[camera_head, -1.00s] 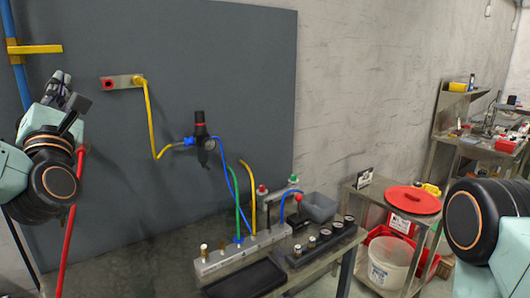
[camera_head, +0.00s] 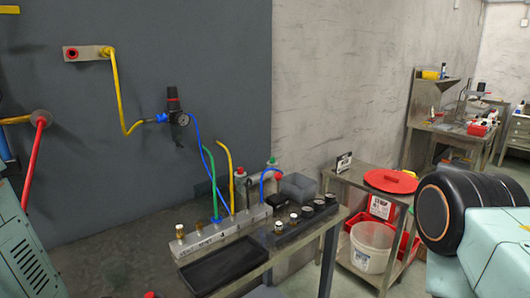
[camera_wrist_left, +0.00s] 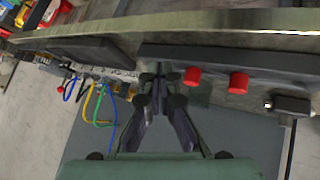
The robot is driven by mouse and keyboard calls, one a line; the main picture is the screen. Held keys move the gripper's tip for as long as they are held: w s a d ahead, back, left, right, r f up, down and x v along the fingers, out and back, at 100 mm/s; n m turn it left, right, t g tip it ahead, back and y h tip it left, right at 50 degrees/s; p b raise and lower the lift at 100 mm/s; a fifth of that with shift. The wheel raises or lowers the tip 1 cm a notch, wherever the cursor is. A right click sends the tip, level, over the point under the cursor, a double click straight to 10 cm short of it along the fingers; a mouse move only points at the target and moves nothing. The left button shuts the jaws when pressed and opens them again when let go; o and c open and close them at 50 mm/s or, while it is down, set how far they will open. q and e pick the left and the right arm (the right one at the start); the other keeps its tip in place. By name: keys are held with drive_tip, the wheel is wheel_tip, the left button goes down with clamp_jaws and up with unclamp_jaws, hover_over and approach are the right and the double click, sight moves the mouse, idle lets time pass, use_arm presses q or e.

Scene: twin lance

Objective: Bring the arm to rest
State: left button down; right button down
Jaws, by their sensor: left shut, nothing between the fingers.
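My left gripper (camera_wrist_left: 160,82) shows in the left wrist view, its dark fingers drawn together and empty. Behind it in the picture lie a bench edge and two red caps (camera_wrist_left: 215,80); I cannot tell how far they are from the fingertips. My left gripper is out of the head view. My right arm (camera_head: 450,210) shows at the right edge of the head view as a black joint and pale green links. Its gripper is outside the picture.
A bench carries a grey valve manifold (camera_head: 222,234), a black tray (camera_head: 225,265) and coloured hoses. A regulator (camera_head: 175,112) hangs before the dark panel (camera_head: 200,40). A metal cart (camera_head: 350,180) with a red lid (camera_head: 390,181) and a white bucket (camera_head: 371,246) stands near my right arm.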

use_arm(q)
drive_tip(key=s+d+f+m+g+b, duration=0.1)
drive_tip(key=s+f+g+b, duration=0.3)
drive_tip(key=s+f, duration=0.9)
drive_tip(key=s+d+f+m+g+b, duration=0.2)
drive_tip(key=s+f+m+g+b, duration=0.1)
drive_tip(key=s+f, duration=1)
drive_tip(key=shift+s+m+g+b, duration=0.3)
drive_tip(key=shift+s+g+b, duration=0.2)
drive_tip(key=shift+g+b, duration=0.35)
drive_tip(key=shift+w, duration=0.1)
